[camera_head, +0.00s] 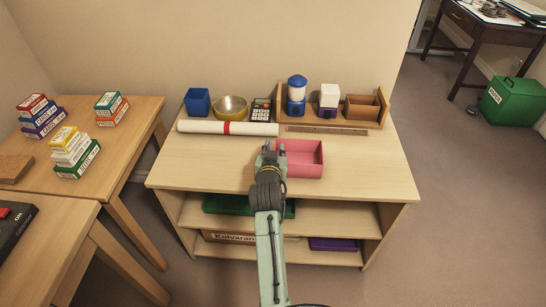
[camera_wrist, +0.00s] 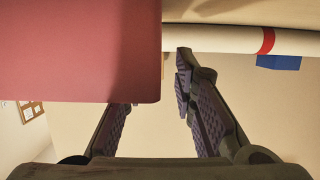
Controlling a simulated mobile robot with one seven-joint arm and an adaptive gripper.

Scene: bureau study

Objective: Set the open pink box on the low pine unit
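The open pink box (camera_head: 302,160) is at the light pine shelf unit (camera_head: 365,178), over the middle of its top; it appears to rest there. Its open side faces up and it looks empty. My gripper (camera_head: 273,149) is at the box's left wall. In the wrist view the pink box (camera_wrist: 80,50) fills the upper left. My gripper's fingers (camera_wrist: 152,85) stand apart. The tip of one finger is hidden behind the pink surface, and the other finger is just beside its edge. I cannot tell whether either finger touches the wall.
Along the unit's back stand a blue box (camera_head: 198,102), a brass bowl (camera_head: 230,107), a calculator (camera_head: 262,108) and a wooden rack (camera_head: 347,124) with containers. A white roll (camera_head: 205,127) lies before them. The unit's front left and right top are clear. Tables stand left.

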